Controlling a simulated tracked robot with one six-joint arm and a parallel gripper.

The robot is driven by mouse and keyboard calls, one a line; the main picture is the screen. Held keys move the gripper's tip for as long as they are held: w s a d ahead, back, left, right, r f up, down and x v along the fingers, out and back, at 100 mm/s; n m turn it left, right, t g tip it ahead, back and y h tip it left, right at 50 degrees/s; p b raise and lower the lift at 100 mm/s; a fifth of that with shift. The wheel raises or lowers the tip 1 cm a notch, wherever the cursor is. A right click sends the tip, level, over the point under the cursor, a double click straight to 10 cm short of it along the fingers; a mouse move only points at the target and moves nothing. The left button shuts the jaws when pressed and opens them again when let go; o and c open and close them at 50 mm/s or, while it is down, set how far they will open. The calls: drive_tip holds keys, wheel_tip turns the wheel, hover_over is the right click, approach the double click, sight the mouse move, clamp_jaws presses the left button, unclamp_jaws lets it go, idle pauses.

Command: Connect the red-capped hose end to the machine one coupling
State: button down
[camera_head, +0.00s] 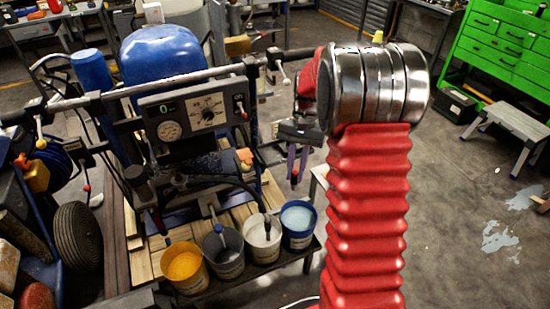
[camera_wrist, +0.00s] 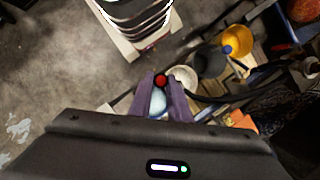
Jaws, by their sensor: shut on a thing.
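My gripper (camera_head: 297,172) hangs fingers-down right of the machine in the head view, partly behind my red arm. In the wrist view its purple fingers (camera_wrist: 161,92) are closed around a small red-capped hose end (camera_wrist: 160,80), whose red tip shows between the fingertips. The red tip also shows small in the head view (camera_head: 294,173). The hose behind the cap is hidden. The line striper machine (camera_head: 195,118) has a blue tank and a gauge panel and stands left of my gripper. I cannot make out which fitting is the machine one coupling.
Below my gripper stands a row of paint buckets: yellow (camera_head: 184,267), grey (camera_head: 223,252), white (camera_head: 262,238) and blue with pale paint (camera_head: 298,223). A dark hose (camera_wrist: 215,99) runs close to the fingers' right.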

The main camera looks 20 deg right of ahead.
drive_tip(key=w+a+n+h, duration=0.1)
drive_tip(key=w+a+n, duration=0.2)
drive_tip(key=a, duration=0.4)
drive_tip(key=w+a+f+n+g+h, duration=0.1)
drive_tip(key=w+a+n, duration=0.3)
drive_tip(key=a, duration=0.3)
drive_tip(key=shift+a+n+h, duration=0.15)
drive_tip(key=shift+n+h, duration=0.15)
drive_tip(key=shift+n, duration=0.4)
